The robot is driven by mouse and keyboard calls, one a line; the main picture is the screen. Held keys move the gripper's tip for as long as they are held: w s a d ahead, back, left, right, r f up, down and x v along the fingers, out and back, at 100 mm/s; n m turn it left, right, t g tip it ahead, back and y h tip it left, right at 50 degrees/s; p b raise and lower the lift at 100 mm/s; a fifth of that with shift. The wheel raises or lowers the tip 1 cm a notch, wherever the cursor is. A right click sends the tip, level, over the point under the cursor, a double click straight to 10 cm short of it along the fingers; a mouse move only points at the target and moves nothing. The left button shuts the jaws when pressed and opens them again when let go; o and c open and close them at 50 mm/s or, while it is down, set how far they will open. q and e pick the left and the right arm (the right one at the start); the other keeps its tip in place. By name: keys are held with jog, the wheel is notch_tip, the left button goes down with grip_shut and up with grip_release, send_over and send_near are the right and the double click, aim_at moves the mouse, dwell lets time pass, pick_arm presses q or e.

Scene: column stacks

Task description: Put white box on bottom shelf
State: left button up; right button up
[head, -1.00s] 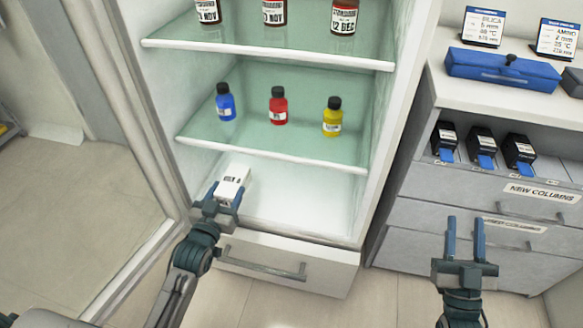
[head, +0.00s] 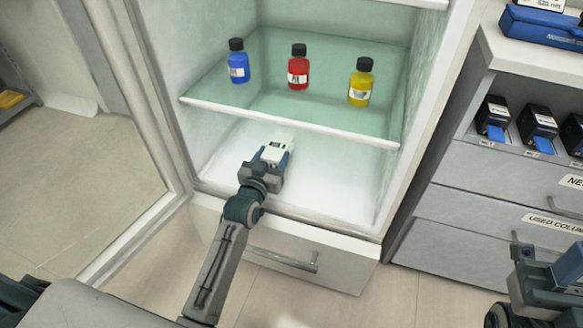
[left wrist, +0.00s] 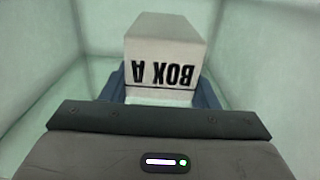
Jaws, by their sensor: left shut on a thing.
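The white box (head: 273,154), marked "BOX A", is held between the blue fingers of my left gripper (head: 272,158), inside the open cabinet below the lower glass shelf (head: 300,121). In the left wrist view the box (left wrist: 165,55) fills the gap between the fingers, its lettering upside down. The cabinet's white bottom shelf (head: 325,196) lies beneath it and is otherwise bare. I cannot tell whether the box touches it. My right gripper (head: 545,250) is at the lower right edge, partly cut off, fingers apart and empty.
Blue (head: 237,65), red (head: 298,70) and yellow (head: 360,84) bottles stand on the glass shelf above. The open door (head: 120,120) is at the left. A drawer unit (head: 480,190) with black boxes stands at the right.

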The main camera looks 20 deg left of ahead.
pick_arm(q)
jog(key=w+d, duration=0.1)
jog(key=d, duration=0.2)
jog(key=w+d, duration=0.1)
jog(key=shift+w+d+f+b, duration=0.2)
jog(key=shift+w+d+b, duration=0.05)
jog(key=shift+w+b, duration=0.15)
jog(key=shift+s+f+b, duration=0.1)
jog(key=shift+f+b, duration=0.9)
jog(key=shift+f, duration=0.95)
jog(key=o, duration=1.2)
jog(key=shift+c, duration=0.2)
jog(key=shift+r, duration=0.15)
